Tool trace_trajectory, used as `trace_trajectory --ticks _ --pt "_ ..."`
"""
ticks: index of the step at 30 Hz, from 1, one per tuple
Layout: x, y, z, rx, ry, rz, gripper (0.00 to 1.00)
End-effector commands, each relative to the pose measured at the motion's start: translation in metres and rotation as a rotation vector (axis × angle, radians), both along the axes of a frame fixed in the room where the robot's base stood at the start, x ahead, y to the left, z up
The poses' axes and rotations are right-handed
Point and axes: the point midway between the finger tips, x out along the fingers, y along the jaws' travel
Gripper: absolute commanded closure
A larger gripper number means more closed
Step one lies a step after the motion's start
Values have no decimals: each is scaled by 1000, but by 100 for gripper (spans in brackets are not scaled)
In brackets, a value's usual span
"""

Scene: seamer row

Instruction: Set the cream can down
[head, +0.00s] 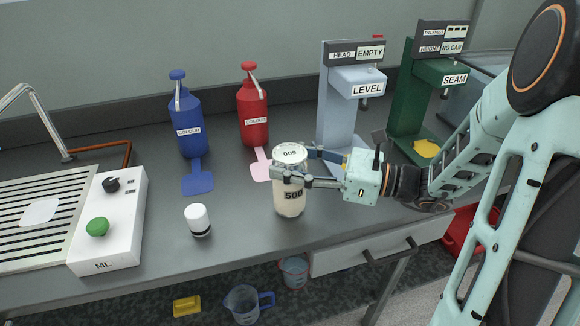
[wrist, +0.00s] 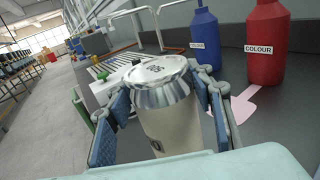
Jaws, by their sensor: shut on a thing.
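The cream can (head: 290,200) is upright near the middle of the grey bench, with a silver lid marked "005" and "500" on its side. My gripper (head: 282,174) reaches in from the right and is shut around the can's upper part. In the wrist view the can (wrist: 172,122) stands between the two blue-padded fingers (wrist: 165,115). Whether its base touches the bench or is slightly above it, I cannot tell.
Blue (head: 188,120) and red (head: 253,112) colour bottles stand behind. A small white-capped jar (head: 198,220) and white control box (head: 108,220) are to the left. Pale LEVEL (head: 345,110) and green SEAM (head: 420,110) stations are at the back right. Bare bench (head: 240,235) lies left of the can.

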Motion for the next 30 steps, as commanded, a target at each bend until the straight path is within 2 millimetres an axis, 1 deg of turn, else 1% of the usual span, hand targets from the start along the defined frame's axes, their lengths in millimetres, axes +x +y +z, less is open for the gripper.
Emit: trace_trajectory --ticks 1,8,12,13,17,24,27,28,30 --pt "0 0 -5 3 -1 1 100" --pt "0 0 -3 1 -3 1 100" --pt "0 0 -7 2 -3 1 100" --pt "0 0 -8 -1 -2 0 50" --pt "0 0 -7 -1 -2 1 35" --pt "0 0 -7 -1 -2 0 34" --pt "0 0 -4 -1 -3 0 34" --pt "0 -1 -3 -1 -2 -1 34" --pt "-2 -10 -3 0 -1 -2 34"
